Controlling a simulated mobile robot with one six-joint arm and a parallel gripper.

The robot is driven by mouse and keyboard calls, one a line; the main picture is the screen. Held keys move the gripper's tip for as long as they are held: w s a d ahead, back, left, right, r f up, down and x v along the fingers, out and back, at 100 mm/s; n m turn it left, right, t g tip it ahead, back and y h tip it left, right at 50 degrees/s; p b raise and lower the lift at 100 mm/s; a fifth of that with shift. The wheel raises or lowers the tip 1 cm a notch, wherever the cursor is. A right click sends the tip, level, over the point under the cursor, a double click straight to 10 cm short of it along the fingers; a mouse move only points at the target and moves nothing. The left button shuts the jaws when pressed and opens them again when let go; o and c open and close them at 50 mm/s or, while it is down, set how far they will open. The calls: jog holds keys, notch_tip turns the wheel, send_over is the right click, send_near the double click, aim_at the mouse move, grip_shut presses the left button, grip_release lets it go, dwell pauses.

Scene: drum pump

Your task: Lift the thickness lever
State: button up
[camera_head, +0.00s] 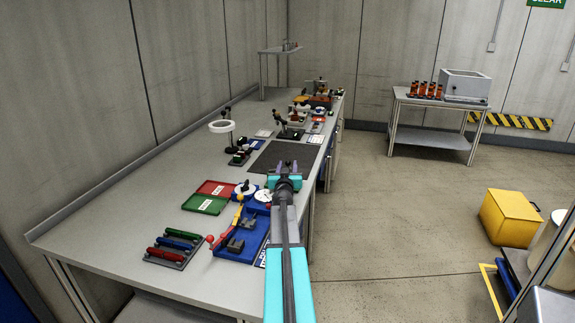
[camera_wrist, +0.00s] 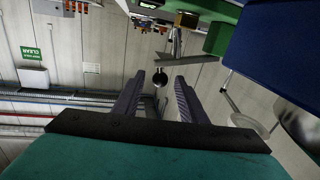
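My gripper (camera_head: 284,168) is over the right edge of the long workbench, in front of a dark mat. In the wrist view my gripper (camera_wrist: 160,78) is open, its two ridged fingers apart. A small dark knob-like part (camera_wrist: 160,79) shows in the gap between the fingertips; whether it lies between them or beyond them I cannot tell. A grey metal bar (camera_wrist: 177,48) shows just above it, by a green block (camera_wrist: 220,38). I cannot say for sure which part is the thickness lever. My arm hides part of the bench edge in the head view.
The bench (camera_head: 110,215) holds a blue tray (camera_head: 237,250) with tools, red (camera_head: 216,188) and green (camera_head: 204,204) trays, a dark mat (camera_head: 285,157), a ring lamp (camera_head: 221,126) and several devices farther back. A side table (camera_head: 432,140) and yellow bin (camera_head: 508,218) stand right; floor between is clear.

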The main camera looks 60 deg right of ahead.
jog(key=shift+x, duration=1.25)
jog(key=shift+c, duration=0.2)
grip_shut()
